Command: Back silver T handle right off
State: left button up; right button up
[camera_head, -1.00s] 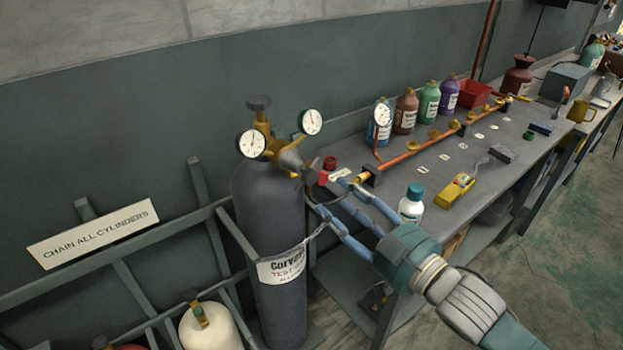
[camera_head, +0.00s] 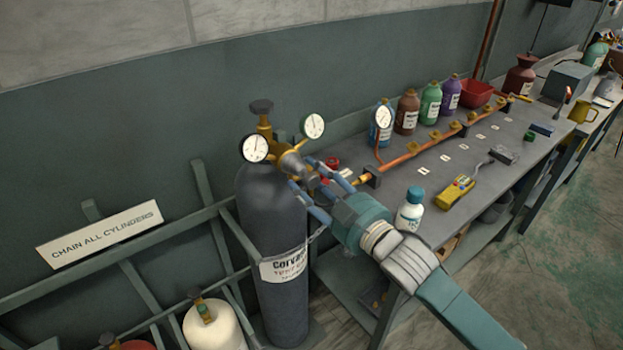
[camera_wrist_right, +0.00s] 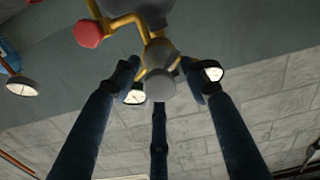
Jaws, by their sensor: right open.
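The silver T handle (camera_head: 290,161) is on the brass regulator (camera_head: 266,143) at the top of the dark gas cylinder (camera_head: 272,215). In the right wrist view a rounded grey handle (camera_wrist_right: 160,82) is between the fingertips, end-on. My right gripper (camera_head: 309,177) is open, with its blue fingers spread around the handle's near end; I cannot tell whether they touch it. It also shows in the right wrist view (camera_wrist_right: 161,88). The fingers partly hide the handle in the head view. My left gripper is not in view.
Two round gauges (camera_head: 256,148) (camera_head: 313,125) stand close to the handle. A red knob (camera_wrist_right: 89,33) is beside it in the wrist view. The workbench (camera_head: 425,170) carries a copper pipe (camera_head: 412,150), a white bottle (camera_head: 410,212) and a yellow meter (camera_head: 457,190).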

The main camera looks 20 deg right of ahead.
grip_shut()
